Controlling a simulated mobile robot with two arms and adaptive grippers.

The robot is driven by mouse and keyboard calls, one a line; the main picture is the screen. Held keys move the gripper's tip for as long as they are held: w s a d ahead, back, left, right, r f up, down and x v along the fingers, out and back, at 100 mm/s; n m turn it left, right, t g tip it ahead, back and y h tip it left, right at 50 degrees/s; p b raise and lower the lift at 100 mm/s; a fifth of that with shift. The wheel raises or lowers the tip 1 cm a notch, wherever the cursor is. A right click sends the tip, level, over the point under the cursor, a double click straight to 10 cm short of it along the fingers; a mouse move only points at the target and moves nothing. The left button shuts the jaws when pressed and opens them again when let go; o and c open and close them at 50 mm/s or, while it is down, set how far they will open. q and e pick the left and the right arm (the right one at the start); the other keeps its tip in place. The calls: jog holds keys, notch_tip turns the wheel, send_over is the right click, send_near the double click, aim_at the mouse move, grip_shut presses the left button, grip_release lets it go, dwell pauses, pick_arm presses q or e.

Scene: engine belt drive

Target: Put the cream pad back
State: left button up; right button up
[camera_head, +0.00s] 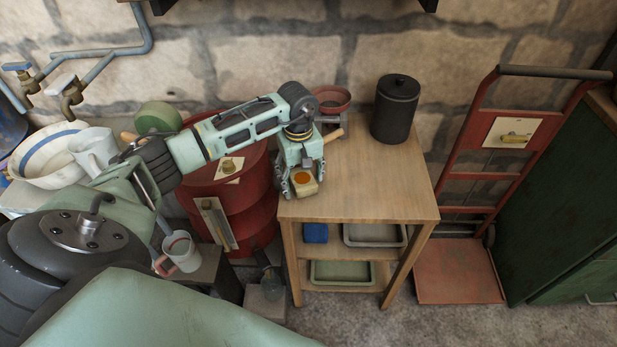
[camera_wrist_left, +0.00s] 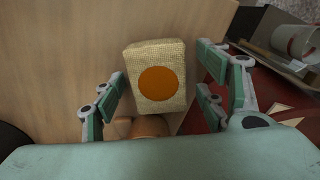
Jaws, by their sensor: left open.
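The cream pad (camera_head: 304,183) is a small cloth-textured block with an orange round spot. It lies near the left front edge of the wooden table (camera_head: 384,172). In the left wrist view the cream pad (camera_wrist_left: 157,98) stands between the fingers of my left gripper (camera_wrist_left: 165,95), with gaps on both sides. My left gripper (camera_head: 304,180) is open and points down over the pad in the head view. Behind the pad in the wrist view, a rounded tan-brown thing (camera_wrist_left: 148,128) is partly hidden. My right gripper is not in view.
A black canister (camera_head: 397,108) and a red bowl-topped item (camera_head: 332,101) stand at the table's back. A red drum (camera_head: 240,195) is left of the table. Trays (camera_head: 342,273) and a blue item (camera_head: 315,233) sit on lower shelves. The table's right part is clear.

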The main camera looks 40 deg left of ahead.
aim_at(302, 179)
pick_arm(q)
jog(key=shift+r+p, duration=0.3)
jog(key=shift+p, duration=0.05)
notch_tip(302, 179, up, 12)
jog(key=b, duration=0.1)
jog(key=shift+b, duration=0.3)
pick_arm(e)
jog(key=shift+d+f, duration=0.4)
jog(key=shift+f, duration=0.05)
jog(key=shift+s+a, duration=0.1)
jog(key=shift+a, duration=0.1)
